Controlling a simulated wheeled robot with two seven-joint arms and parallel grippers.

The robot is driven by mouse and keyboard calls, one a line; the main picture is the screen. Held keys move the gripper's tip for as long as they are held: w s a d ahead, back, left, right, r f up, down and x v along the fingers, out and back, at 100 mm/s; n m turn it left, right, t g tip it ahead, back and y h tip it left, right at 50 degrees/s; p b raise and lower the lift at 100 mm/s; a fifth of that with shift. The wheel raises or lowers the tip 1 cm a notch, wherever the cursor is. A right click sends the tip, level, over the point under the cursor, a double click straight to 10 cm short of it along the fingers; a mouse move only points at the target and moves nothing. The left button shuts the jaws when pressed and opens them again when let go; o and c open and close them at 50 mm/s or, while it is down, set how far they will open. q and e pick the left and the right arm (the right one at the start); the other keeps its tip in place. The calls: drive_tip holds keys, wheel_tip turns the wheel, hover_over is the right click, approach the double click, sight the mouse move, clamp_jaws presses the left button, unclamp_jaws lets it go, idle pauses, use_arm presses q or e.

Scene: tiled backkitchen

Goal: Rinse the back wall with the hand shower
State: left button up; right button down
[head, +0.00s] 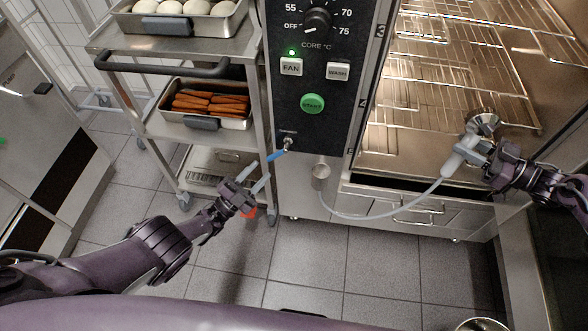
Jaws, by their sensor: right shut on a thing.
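The hand shower has a pale handle (455,160) and a round metal head (484,119). My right gripper (474,150) is shut on it, with the head at the lower front of the open oven chamber (400,150). A pale hose (385,214) hangs in a loop from the handle to a metal holder (320,175) below the control panel. My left gripper (257,177) is open, its fingers apart, just below a small blue lever (276,155) beside a metal fitting (288,143). Whether a finger touches the lever, I cannot tell. The back wall is not clear behind the racks. No water spray shows.
Wire racks (450,70) fill the upper chamber. The control panel (320,90) has a lit green lamp over FAN. A steel trolley (120,40) at left carries trays of pale round items and orange-brown sticks. Tiled floor (310,260) in front is mostly clear.

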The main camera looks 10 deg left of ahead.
use_arm(q)
drive_tip(key=shift+w+a, duration=0.1)
drive_tip(key=shift+w, duration=0.1)
drive_tip(key=c, duration=0.4)
drive_tip(key=w+a+n+y, duration=0.1)
drive_tip(key=n, duration=0.1)
drive_tip(key=w+a+n+g, duration=0.1)
drive_tip(key=w+n, duration=0.1)
drive_tip(key=n, duration=0.1)
drive_tip(key=w+a+n+y, duration=0.1)
drive_tip(key=n, duration=0.1)
drive_tip(key=shift+w+a+f+g+y, duration=0.1)
drive_tip(key=shift+w+a+g+y, duration=0.2)
drive_tip(key=shift+w, duration=0.1)
clamp_jaws()
drive_tip(key=s+a+r+n+g+y, duration=0.2)
drive_tip(key=s+r+n+g, duration=0.15)
drive_tip(key=r+n, duration=0.35)
drive_tip(key=s+a+r+n+g+y, duration=0.1)
drive_tip(key=s+r+n+g+y, duration=0.1)
drive_tip(key=r+n+g, duration=0.4)
drive_tip(key=w+d+f+t, duration=0.1)
drive_tip(key=w+d+f, duration=0.3)
drive_tip(key=d+f, duration=0.3)
drive_tip(key=shift+w+d+n, duration=0.35)
drive_tip(key=shift+d+n, duration=0.05)
drive_tip(key=shift+d, duration=0.3)
